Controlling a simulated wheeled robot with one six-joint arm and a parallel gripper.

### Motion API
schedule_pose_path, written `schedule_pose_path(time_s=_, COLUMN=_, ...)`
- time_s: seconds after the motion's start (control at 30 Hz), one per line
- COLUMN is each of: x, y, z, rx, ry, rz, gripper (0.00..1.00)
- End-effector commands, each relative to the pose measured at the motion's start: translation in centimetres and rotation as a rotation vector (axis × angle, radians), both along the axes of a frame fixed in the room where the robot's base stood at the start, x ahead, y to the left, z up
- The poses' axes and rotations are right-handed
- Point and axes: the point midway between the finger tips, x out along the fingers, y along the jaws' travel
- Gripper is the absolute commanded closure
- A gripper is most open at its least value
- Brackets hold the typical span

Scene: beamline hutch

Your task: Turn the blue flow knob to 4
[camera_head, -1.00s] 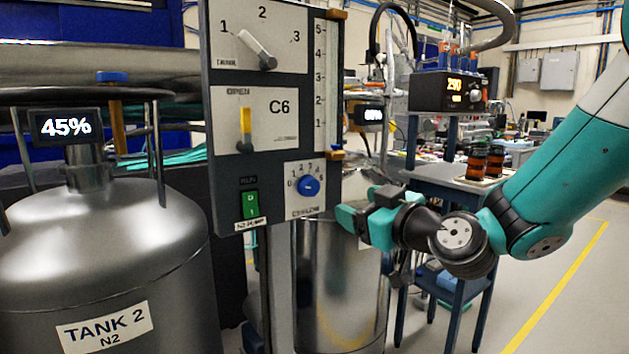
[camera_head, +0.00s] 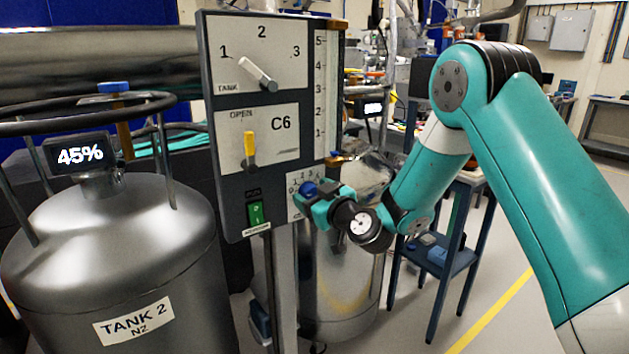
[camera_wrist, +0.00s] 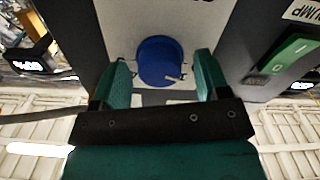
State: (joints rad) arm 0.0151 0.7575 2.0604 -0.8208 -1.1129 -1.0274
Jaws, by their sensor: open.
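The blue flow knob (camera_wrist: 160,59) is on a white dial plate on the panel. In the wrist view it lies between my gripper's two green fingers, one on each side, with visible gaps. A small white mark shows on its rim; the number it points at cannot be read. In the head view the knob (camera_head: 307,188) shows partly behind my gripper (camera_head: 314,204), which covers much of the dial scale. My gripper (camera_wrist: 161,68) is open and holds nothing.
A green rocker switch (camera_head: 256,213) is left of the dial; it also shows in the wrist view (camera_wrist: 290,55). A yellow lever (camera_head: 250,150) and a tank selector (camera_head: 260,76) are above. Tank 2 (camera_head: 120,260) stands left. A blue-legged cart (camera_head: 445,250) stands right.

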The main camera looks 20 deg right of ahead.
Motion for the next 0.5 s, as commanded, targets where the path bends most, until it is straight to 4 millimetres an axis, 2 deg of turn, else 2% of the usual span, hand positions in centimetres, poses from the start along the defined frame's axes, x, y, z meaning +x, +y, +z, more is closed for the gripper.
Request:
schedule_pose_path(time_s=0.37, x=0.36, y=0.11, z=-0.07, rx=-0.001, ry=0.0, rz=0.0, gripper=0.31)
schedule_pose_path(time_s=0.5, x=0.35, y=0.11, z=-0.06, rx=-0.001, ry=0.0, rz=0.0, gripper=0.61)
